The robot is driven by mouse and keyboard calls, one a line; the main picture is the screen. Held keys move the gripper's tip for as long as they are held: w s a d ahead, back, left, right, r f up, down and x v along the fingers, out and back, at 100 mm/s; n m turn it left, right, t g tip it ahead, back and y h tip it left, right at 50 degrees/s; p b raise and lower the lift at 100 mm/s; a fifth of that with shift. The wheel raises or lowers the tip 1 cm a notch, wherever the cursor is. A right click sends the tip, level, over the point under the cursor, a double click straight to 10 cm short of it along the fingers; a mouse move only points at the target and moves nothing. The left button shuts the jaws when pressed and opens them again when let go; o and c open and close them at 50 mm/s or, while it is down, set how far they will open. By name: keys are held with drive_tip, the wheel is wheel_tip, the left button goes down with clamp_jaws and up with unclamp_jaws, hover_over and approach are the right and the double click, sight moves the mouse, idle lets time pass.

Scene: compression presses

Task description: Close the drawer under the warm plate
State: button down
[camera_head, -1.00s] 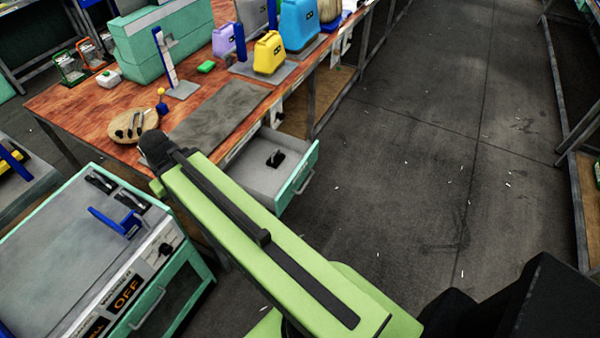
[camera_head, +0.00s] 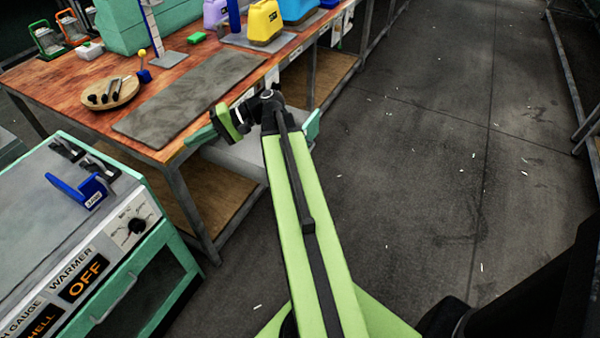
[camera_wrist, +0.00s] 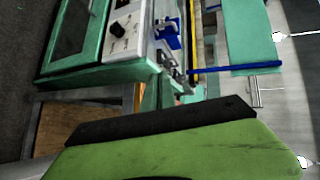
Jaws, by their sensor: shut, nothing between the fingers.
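The warmer cabinet (camera_head: 150,215) stands at lower left, with a grey top, a dial and a display reading OFF. Its teal-framed front panel (camera_head: 165,285) has a dark window and a bar handle and looks flush; it also shows in the wrist view (camera_wrist: 70,35). A pale drawer (camera_head: 238,160) under the wooden bench stands pulled out. Its teal front (camera_head: 312,124) shows just right of my wrist, and my arm hides much of it. My gripper (camera_head: 192,138) is shut and empty by the bench's front edge, pointing left. The wrist view shows its green side close up.
A grey mat (camera_head: 185,95) lies on the bench top (camera_head: 60,80), beside a round board with tools (camera_head: 112,92). Yellow and blue containers stand behind. A bench leg (camera_head: 190,210) stands between cabinet and drawer. The aisle floor on the right is clear.

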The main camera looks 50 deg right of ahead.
drive_tip(key=s+d+f+m+t+h+b, duration=0.1)
drive_tip(key=s+d+f+t+b, duration=0.2)
drive_tip(key=d, duration=0.4)
drive_tip(key=s+d+f+m+t+b, duration=0.1)
drive_tip(key=s+d+f+m+b, duration=0.1)
drive_tip(key=d+f+b, duration=0.4)
drive_tip(key=s+d+f+m+t+h+b, duration=0.1)
drive_tip(key=s+d+f+t+b, duration=0.2)
drive_tip(key=d, duration=0.5)
drive_tip(key=s+d+f+m+t+h+b, duration=0.1)
drive_tip(key=s+d+f+m+h+b, duration=0.2)
drive_tip(key=s+d+b, duration=0.4)
drive_tip(key=s+d+f+m+t+h+b, duration=0.25)
drive_tip(key=s+d+f+b, duration=0.3)
drive_tip(key=s+d, duration=0.35)
drive_tip(key=shift+n+g, duration=0.35)
drive_tip(key=shift+n, duration=0.1)
drive_tip(key=x, duration=1.3)
drive_tip(key=shift+w+d+f, duration=0.1)
drive_tip(key=shift+w+f, duration=0.05)
drive_tip(key=shift+f, duration=0.05)
drive_tip(key=shift+w+d, duration=0.1)
